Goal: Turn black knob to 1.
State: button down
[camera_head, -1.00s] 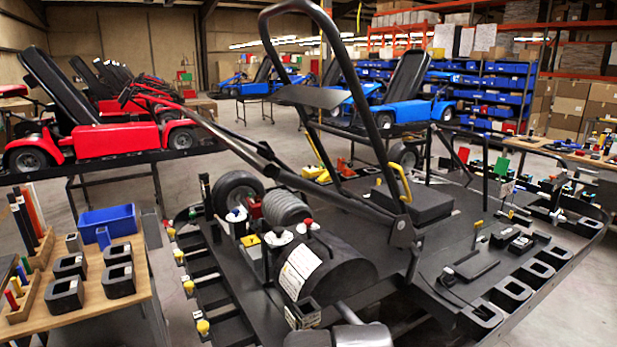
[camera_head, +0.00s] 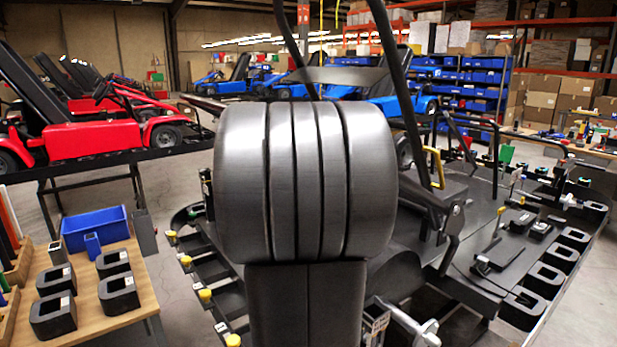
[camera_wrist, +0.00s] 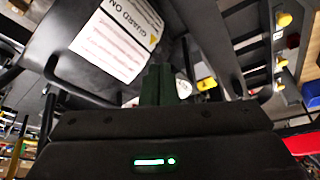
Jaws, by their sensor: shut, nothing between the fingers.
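My gripper (camera_wrist: 160,82) shows in the wrist view as two dark fingers together, empty. They lie in front of a black drum-like guard (camera_wrist: 60,32) with a white "GUARD ON" label (camera_wrist: 118,38). A pale round piece (camera_wrist: 183,86) and a yellow piece (camera_wrist: 207,84) show just right of the fingertips. I cannot make out the black knob or its numbers in either current view. I cannot tell whether the fingers touch anything. In the head view, a large grey ribbed body, likely my own arm, covers the middle of the kart stand (camera_head: 462,262) and hides my gripper.
Black frame bars (camera_head: 402,95) rise above the stand. Yellow-capped pieces (camera_head: 205,295) line its left edge. A wooden table (camera_head: 130,312) with a blue bin (camera_head: 95,228) and black blocks stands at left. A red kart (camera_head: 92,138) is behind it. Open floor shows between.

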jog(key=w+a+r+t+b, duration=0.1)
jog(key=w+a+r+b, duration=0.2)
jog(key=w, duration=0.9)
jog(key=f+b, duration=0.2)
jog(key=f, duration=0.1)
jog(key=f+b, duration=0.1)
jog(key=shift+s+a+f, duration=0.15)
jog(key=shift+a+f, duration=0.15)
jog(key=shift+a, duration=0.1)
jog(key=shift+f+b, duration=0.8)
jog(key=shift+f, duration=0.5)
jog(key=shift+w+d+p, duration=0.1)
jog(key=shift+w+p, duration=0.15)
jog(key=shift+p, duration=0.05)
jog(key=shift+d+r+p, duration=0.15)
jog(key=shift+d+p, duration=0.25)
jog(key=shift+p, duration=0.15)
jog(key=shift+w+d+p, duration=0.15)
jog(key=shift+d+p, duration=0.65)
jog(key=shift+p, duration=0.15)
jog(key=shift+s+d, duration=0.1)
jog(key=shift+s, duration=0.1)
